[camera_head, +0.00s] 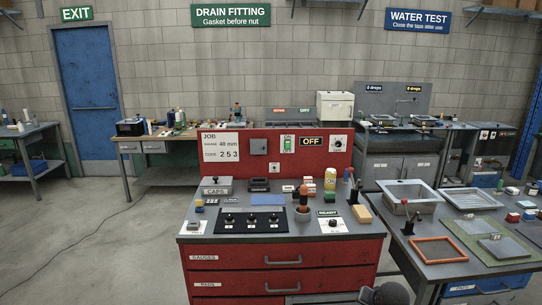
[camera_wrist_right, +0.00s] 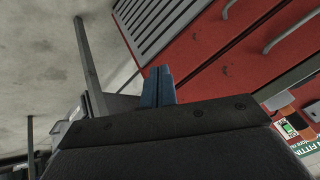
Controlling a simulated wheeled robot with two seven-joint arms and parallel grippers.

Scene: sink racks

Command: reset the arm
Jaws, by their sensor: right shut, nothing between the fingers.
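My right gripper (camera_wrist_right: 158,86) shows in the right wrist view, its two blue fingers side by side, shut and empty. It is in front of the red drawer cabinet (camera_wrist_right: 220,50), apart from it as far as I can tell. In the head view, a dark part of my right arm shows at the bottom edge, right of the red drawer cabinet (camera_head: 232,277); the fingers cannot be made out there. My left gripper is in neither view.
The cabinet's grey top (camera_head: 262,200) carries a black knob panel (camera_head: 250,222), a blue mat (camera_head: 267,199) and several small items. A side table at right holds a metal sink (camera_head: 410,192) and an orange frame (camera_head: 437,250).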

